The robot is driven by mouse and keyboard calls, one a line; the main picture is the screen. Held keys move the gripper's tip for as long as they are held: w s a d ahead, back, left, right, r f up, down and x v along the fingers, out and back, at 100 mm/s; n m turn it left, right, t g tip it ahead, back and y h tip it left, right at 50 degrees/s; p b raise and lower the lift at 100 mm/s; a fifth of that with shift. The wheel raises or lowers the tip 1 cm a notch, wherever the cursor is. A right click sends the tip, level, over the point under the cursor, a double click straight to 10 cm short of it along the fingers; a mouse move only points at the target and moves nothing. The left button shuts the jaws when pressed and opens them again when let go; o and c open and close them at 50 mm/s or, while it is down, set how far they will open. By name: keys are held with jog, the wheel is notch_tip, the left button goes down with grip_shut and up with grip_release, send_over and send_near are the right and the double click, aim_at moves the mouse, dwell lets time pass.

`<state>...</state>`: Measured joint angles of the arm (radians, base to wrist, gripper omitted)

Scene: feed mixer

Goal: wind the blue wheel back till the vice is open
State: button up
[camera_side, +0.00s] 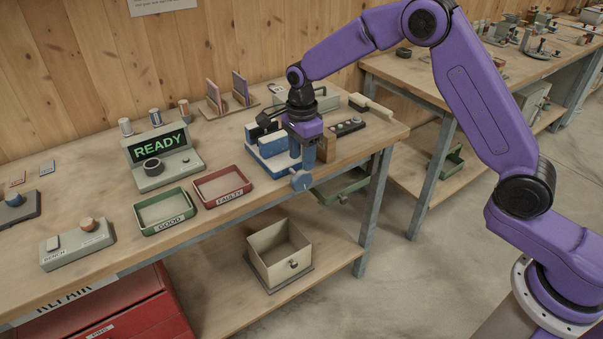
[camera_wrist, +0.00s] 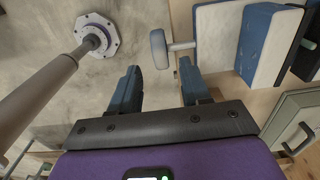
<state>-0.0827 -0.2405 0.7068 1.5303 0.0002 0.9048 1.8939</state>
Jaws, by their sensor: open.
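The vice (camera_side: 262,160) is blue and white and stands at the table's front edge, right of the red tray. Its blue-grey wheel (camera_side: 300,181) sticks out at the front, beyond the table edge. In the wrist view the wheel (camera_wrist: 159,49) sits on a short shaft that runs right to the vice (camera_wrist: 218,36). My gripper (camera_side: 303,164) points down just above the wheel. In the wrist view its fingers (camera_wrist: 158,72) are apart, with the wheel just past the tips and between them. No contact is visible. How far apart the vice jaws stand is hard to tell.
A green GOOD tray (camera_side: 147,227) and a red FAULTY tray (camera_side: 195,193) lie left of the vice. A READY display (camera_side: 133,157) stands behind them. A dark block with knobs (camera_side: 350,127) is to the right. An open box (camera_side: 254,263) sits on the lower shelf.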

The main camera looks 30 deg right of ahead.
aim_at(302, 174)
jog(key=shift+f, duration=3.1)
grip_shut()
